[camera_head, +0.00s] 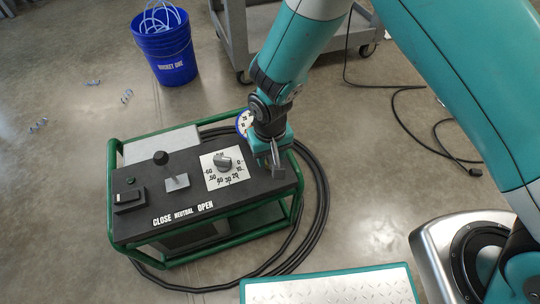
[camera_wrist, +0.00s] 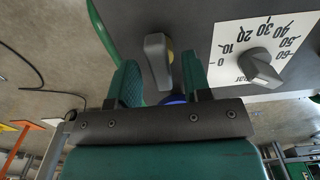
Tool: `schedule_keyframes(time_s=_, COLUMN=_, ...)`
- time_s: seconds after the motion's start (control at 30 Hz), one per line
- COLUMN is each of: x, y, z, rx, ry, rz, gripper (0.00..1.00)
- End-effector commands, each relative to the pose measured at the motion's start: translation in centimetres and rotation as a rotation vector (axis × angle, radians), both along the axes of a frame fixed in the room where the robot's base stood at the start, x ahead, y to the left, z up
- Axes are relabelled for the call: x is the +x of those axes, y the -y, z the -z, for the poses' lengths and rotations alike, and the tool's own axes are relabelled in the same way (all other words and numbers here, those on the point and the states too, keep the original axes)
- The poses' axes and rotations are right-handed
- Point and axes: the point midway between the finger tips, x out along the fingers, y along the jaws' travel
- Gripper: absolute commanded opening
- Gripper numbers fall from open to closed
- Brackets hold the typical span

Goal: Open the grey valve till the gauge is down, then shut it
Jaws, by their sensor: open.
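The grey valve (camera_wrist: 158,60) shows in the wrist view as a grey handle at the edge of the dark panel. It stands between the two green fingers of my gripper (camera_wrist: 160,76), which are apart with a gap visible beside the handle. In the head view my gripper (camera_head: 272,152) is over the right end of the cart's panel and largely hides the valve. The gauge (camera_head: 243,123) has a white face and blue rim. It is partly covered by my wrist, and its needle cannot be read.
A blue bucket (camera_head: 167,55) stands behind.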

Motion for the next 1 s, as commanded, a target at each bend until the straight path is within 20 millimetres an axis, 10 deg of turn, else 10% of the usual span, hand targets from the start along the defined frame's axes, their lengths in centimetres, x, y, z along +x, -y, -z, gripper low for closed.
schedule_keyframes(time_s=0.3, x=0.01, y=0.0, z=0.28, rx=0.0, ry=0.001, rz=0.0, gripper=0.45)
schedule_keyframes(time_s=0.5, x=0.01, y=0.0, z=0.27, rx=0.0, ry=0.001, rz=0.0, gripper=0.01)
schedule_keyframes(time_s=1.0, x=0.03, y=0.02, z=0.03, rx=-0.001, ry=0.001, rz=-0.099, gripper=0.0)
